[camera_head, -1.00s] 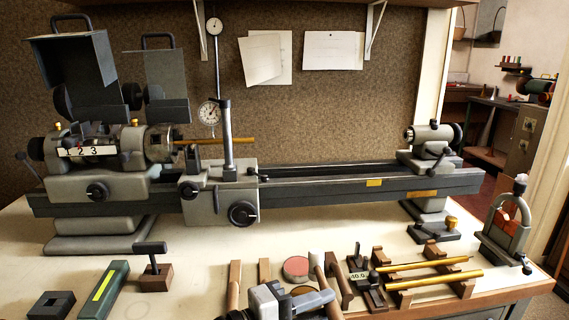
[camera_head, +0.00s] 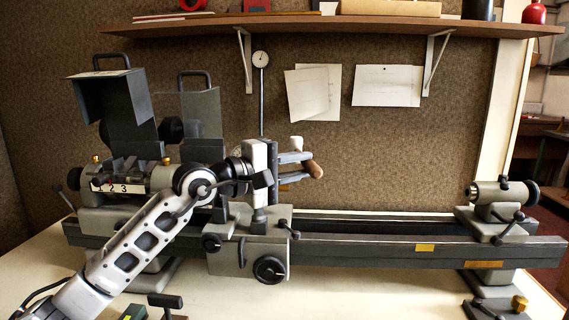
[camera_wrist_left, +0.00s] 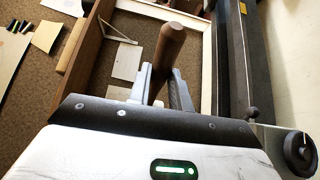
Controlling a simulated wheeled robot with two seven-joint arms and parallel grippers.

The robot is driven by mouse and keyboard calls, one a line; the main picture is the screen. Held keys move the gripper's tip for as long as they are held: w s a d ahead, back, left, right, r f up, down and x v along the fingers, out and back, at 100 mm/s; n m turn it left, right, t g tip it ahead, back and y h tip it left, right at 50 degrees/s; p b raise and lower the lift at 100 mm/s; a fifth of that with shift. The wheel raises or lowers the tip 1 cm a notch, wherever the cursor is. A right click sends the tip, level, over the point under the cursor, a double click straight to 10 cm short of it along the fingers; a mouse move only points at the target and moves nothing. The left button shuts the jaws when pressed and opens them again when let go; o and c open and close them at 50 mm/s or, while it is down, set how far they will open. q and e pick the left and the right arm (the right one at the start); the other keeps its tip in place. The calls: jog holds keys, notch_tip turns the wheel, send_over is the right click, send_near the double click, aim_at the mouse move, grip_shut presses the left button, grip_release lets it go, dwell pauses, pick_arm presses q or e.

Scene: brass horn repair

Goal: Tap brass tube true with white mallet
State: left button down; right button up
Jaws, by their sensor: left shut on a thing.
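My left gripper (camera_head: 296,165) is shut on the wooden handle (camera_head: 315,170) of the mallet, in front of the lathe's tool post. A small pale part (camera_head: 296,143), apparently the mallet's white head, shows just above the fingers. In the left wrist view, the brown handle (camera_wrist_left: 168,48) stands between the two fingers of the left gripper (camera_wrist_left: 162,85); the head is not clear there. A sliver of the brass tube (camera_head: 285,187) shows below the fingers. Most of the tube and the chuck are hidden by my arm and gripper. I cannot tell whether mallet and tube touch. The right gripper is not in view.
The grey lathe bed (camera_head: 375,248) runs across the bench to the tailstock (camera_head: 500,195). The raised grey guard (camera_head: 112,95) is at left. The carriage handwheel (camera_head: 269,269) is below my gripper. A shelf (camera_head: 340,25) spans the wall above. The space over the right bed is free.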

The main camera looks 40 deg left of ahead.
pick_arm(q)
jog(key=a+f+b, duration=0.3)
jog(key=f+b, duration=0.1)
jog(key=f, duration=0.1)
jog(key=shift+t+y, duration=0.3)
jog(key=shift+y, duration=0.1)
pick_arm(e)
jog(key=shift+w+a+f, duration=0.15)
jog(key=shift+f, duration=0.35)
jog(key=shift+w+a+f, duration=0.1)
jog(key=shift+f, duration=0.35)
pick_arm(q)
jog(key=shift+f, duration=0.1)
jog(key=shift+f+b, duration=0.85)
jog(key=shift+b, duration=0.3)
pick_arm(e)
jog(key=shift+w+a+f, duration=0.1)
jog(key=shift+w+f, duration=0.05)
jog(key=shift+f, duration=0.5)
pick_arm(q)
jog(key=shift+r, duration=0.1)
